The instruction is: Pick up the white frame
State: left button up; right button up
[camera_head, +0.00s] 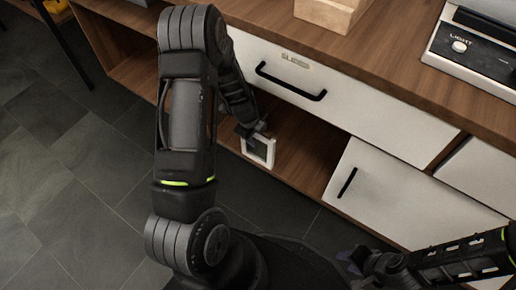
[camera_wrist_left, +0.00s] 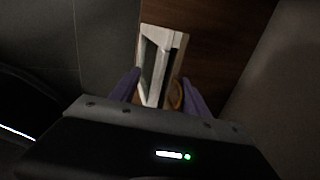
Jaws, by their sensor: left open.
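The white frame (camera_head: 271,153) stands upright in the open lower shelf of the wooden cabinet, near the shelf's front edge. It has a dark inner panel. My left gripper (camera_head: 256,133) reaches down to the frame's upper edge. In the left wrist view the frame (camera_wrist_left: 148,37) is seen nearly edge-on. My left gripper (camera_wrist_left: 163,90) has its two purple fingers apart, one on each side of the frame's near end, with gaps visible. My right gripper (camera_head: 350,262) is low at the right; its finger opening is too small to make out.
A white drawer with a black handle (camera_head: 291,81) is above the shelf, and another white front (camera_head: 385,205) is to the right. A wooden block (camera_head: 330,12) and a grey appliance (camera_head: 470,50) stand on the countertop. Tiled floor (camera_head: 70,180) is clear at left.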

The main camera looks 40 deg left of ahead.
pick_arm(q)
jog(key=shift+c, duration=0.4)
grip_shut()
dwell(0.5)
jog(key=shift+r, duration=0.1)
dwell(0.8)
